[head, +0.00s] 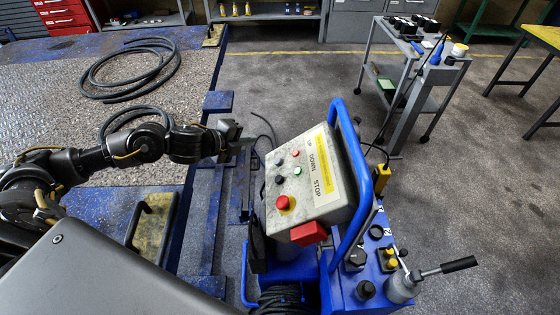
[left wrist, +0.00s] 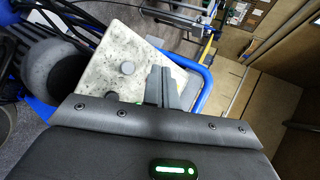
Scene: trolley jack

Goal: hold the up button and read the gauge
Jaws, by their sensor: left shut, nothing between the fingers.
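A pale control box (head: 325,190) carries the labels UP, DOWN and STOP, with small red, green and black buttons and a large red mushroom button (head: 283,203). The UP label (head: 309,143) is at its far end; I cannot tell for certain which button it marks. My left gripper (head: 247,140) is shut and empty, beside the box's far left edge, apparently apart from the buttons. In the left wrist view its closed fingers (left wrist: 162,87) are in front of a pale speckled box side (left wrist: 115,60). I cannot make out a gauge. My right gripper is not in view.
A blue tubular handle (head: 352,160) rises beside the box. A blue unit (head: 345,293) with knobs and a lever (head: 445,268) stands at the front right. A blue-edged platform (head: 60,85) with a coiled black hose (head: 165,75) fills the left. A grey trolley (head: 420,72) stands at the back right.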

